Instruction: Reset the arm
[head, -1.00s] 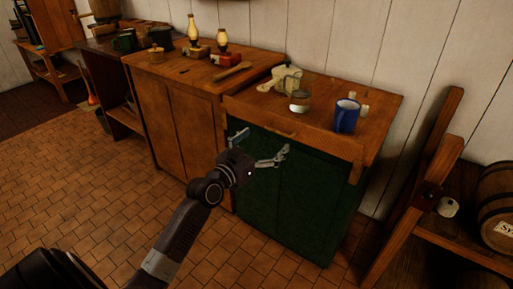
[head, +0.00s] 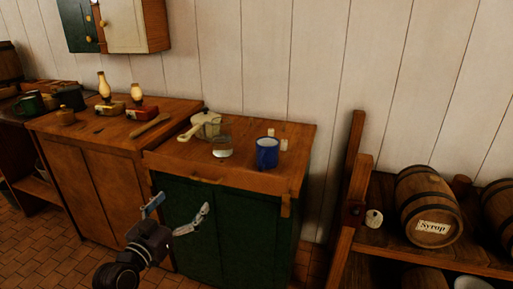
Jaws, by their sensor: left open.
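My left gripper (head: 178,213) is open and empty, with its two fingers spread wide. It is in the lower left of the head view, in front of the green cabinet (head: 228,222) and below its wooden top. It holds nothing. My right gripper is not in the head view.
On the green cabinet's top are a blue mug (head: 267,153), a glass jar (head: 222,147) and a pale pot (head: 206,125). A brown cabinet (head: 95,184) with lamps stands to the left. A rack on the right holds a syrup barrel (head: 428,205). Tiled floor shows at lower left.

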